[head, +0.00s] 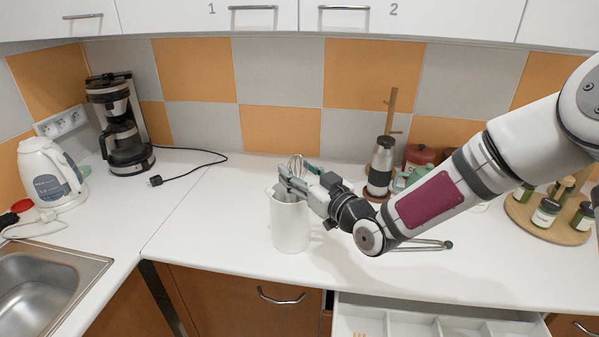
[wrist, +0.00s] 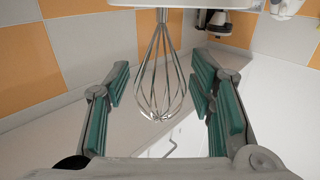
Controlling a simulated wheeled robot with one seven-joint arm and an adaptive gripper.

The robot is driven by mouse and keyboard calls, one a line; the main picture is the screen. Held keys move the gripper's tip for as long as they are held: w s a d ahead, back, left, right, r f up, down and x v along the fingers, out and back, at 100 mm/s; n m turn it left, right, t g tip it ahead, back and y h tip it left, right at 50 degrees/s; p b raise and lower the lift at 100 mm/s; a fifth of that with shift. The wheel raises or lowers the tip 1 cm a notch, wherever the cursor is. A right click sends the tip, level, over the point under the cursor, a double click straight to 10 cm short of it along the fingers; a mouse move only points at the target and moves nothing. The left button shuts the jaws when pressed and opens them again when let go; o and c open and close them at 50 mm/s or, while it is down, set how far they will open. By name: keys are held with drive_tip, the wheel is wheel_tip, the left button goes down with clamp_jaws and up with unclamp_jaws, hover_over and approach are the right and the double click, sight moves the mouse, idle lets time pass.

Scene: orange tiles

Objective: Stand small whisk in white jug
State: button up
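The white jug (head: 291,228) stands upright on the counter. My gripper (head: 287,177) is at the jug's rim; in the wrist view its green finger pads (wrist: 164,90) are apart, with gaps on both sides of the wires. Whether the whisk rests on the jug's bottom is hidden.
A round tray (head: 548,228) with jars is at right. A coffee maker (head: 122,130), a kettle (head: 50,175) and the sink (head: 42,285) are at left. An open drawer (head: 425,322) is in front.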

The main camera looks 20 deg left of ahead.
drive_tip(key=shift+o, duration=1)
drive_tip(key=v, duration=1.2)
